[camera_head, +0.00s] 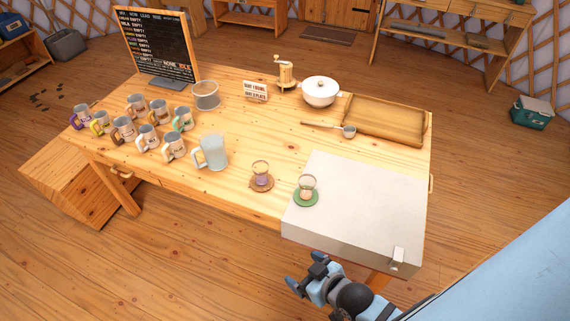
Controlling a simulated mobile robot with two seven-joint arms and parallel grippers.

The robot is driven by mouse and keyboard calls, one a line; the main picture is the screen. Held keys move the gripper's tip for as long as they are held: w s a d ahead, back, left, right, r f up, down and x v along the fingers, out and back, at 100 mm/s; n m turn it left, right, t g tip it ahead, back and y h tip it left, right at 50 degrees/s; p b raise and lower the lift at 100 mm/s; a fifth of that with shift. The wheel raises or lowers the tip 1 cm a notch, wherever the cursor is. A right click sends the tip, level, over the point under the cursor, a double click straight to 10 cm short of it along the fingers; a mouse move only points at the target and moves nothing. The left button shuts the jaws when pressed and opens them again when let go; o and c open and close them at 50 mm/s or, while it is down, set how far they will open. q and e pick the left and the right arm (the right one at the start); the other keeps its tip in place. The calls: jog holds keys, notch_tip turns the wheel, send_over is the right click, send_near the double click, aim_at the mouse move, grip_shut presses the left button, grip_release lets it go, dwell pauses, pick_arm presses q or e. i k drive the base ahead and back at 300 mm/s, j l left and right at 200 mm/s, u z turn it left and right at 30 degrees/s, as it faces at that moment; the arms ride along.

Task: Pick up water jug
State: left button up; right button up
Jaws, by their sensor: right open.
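The water jug (211,152) is a clear, pale blue pitcher with a handle on its left. It stands upright on the wooden table (235,193), near the front edge and right of the mugs. My right gripper (299,271) is at the bottom of the view, below the table's front edge and in front of the white block. It is open and empty, well apart from the jug. My left gripper is not in view.
Several mugs (147,137) stand left of the jug. Two small glasses on coasters stand to its right, one at the table's edge (261,177), one (307,187) on the white block (362,207). A chalkboard (155,45), pot (320,92) and wooden tray (384,118) stand farther back.

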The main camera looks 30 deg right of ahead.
aim_at(211, 141)
jog(key=z, duration=0.65)
jog(key=i+j+z, duration=0.25)
jog(key=j+z, duration=0.25)
jog(key=j, duration=0.15)
jog(key=i+j+z, duration=0.25)
jog(key=j+z, duration=0.15)
jog(key=j, duration=0.4)
jog(key=i+j+z, duration=0.1)
jog(key=j, duration=0.5)
jog(key=i+j, duration=0.1)
jog(key=j, duration=0.45)
jog(key=i+j, duration=0.1)
jog(key=j, duration=0.95)
jog(key=i+z, duration=0.05)
jog(key=i, duration=0.05)
